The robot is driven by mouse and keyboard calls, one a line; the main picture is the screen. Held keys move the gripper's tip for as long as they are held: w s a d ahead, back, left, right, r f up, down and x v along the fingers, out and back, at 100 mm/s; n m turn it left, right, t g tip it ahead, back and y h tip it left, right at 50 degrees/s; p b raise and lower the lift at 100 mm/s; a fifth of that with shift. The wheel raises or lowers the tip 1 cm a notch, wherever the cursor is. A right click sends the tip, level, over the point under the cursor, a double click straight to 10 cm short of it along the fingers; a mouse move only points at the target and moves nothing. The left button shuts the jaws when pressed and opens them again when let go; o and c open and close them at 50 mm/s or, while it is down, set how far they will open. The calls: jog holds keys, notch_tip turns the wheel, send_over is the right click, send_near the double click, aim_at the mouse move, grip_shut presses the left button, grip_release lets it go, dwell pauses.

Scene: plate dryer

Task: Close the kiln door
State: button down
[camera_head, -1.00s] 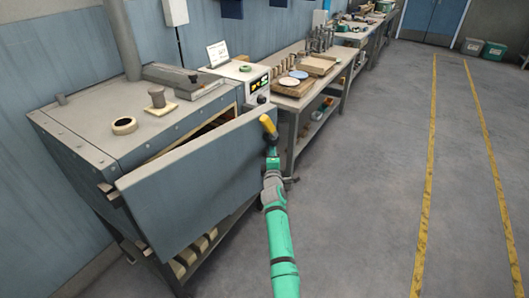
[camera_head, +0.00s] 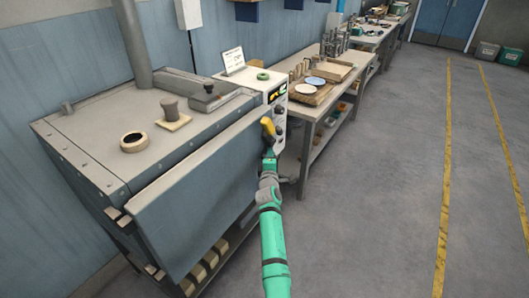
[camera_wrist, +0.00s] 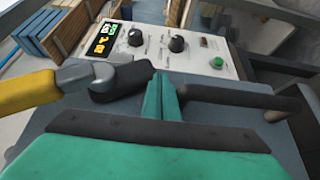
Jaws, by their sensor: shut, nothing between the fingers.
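The kiln door (camera_head: 205,195) is a blue-grey panel on the front of the kiln (camera_head: 85,150). In the head view it lies close along the kiln's front edge, with no interior showing; I cannot tell if it is fully seated. A yellow-gripped lever (camera_head: 268,127) is at the door's right edge; it also shows at the left of the wrist view (camera_wrist: 28,91). My gripper (camera_head: 269,153) is at that edge, just below the yellow grip. In the wrist view its green fingers (camera_wrist: 164,92) are together and empty, between the lever's dark end and a dark bar handle (camera_wrist: 240,97).
The control panel (camera_wrist: 155,45) with knobs and a green button is just beyond the fingers. A ring (camera_head: 134,141) and small items lie on the kiln top. A workbench (camera_head: 310,107) with plates stands behind to the right. The floor (camera_head: 375,200) at right is clear.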

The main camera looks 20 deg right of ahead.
jog(key=shift+w+a+r+y, duration=0.15)
jog(key=shift+w+a, duration=0.1)
jog(key=shift+a, duration=0.2)
jog(key=shift+w+a+r+y, duration=0.15)
jog(key=shift+w+a, duration=0.1)
jog(key=shift+a, duration=0.2)
jog(key=s+d, duration=1)
jog(key=s, duration=0.2)
jog(key=shift+s+f, duration=0.15)
jog(key=shift+f, duration=0.15)
